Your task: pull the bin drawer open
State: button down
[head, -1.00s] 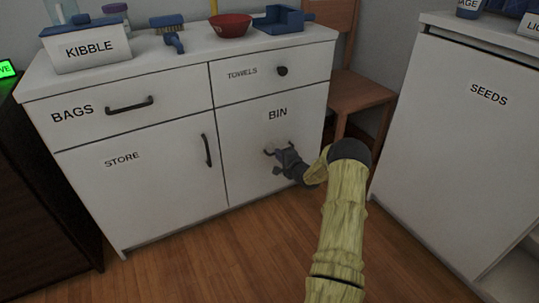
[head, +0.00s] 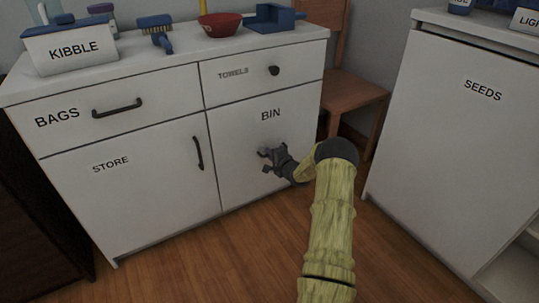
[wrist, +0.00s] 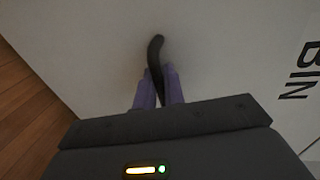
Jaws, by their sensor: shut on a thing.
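The bin drawer (head: 236,125) is the white lower right front of the cabinet, labelled BIN. Its front looks flush with the cabinet, with no clear gap at its edges. Its dark handle (wrist: 156,50) shows in the wrist view, running between the fingers, with one curved end sticking out beyond them. My gripper (head: 266,155) is at the handle in the head view and hides most of it. In the wrist view the purple fingers of my gripper (wrist: 159,85) are shut on the handle, close to the drawer front.
The STORE door (head: 130,185) with its upright handle is left of the bin drawer. The TOWELS drawer (head: 262,75) is above it. A wooden chair (head: 350,90) and the SEEDS cabinet (head: 450,140) stand to the right. Wooden floor (head: 235,250) in front is clear.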

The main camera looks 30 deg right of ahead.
jog(key=f+p+v, duration=0.2)
jog(key=p+v, duration=0.5)
jog(key=v, duration=0.6)
jog(key=s+f+p+v, duration=0.1)
jog(key=f+p+v, duration=0.2)
jog(key=p+v, duration=0.4)
jog(key=shift+f+v, duration=0.4)
jog(key=shift+v, duration=3.3)
jog(key=shift+s+a, duration=0.1)
jog(key=c, duration=1.9)
grip_release()
jog(key=p+v, duration=0.5)
jog(key=v, duration=1.2)
jog(key=shift+s, duration=0.2)
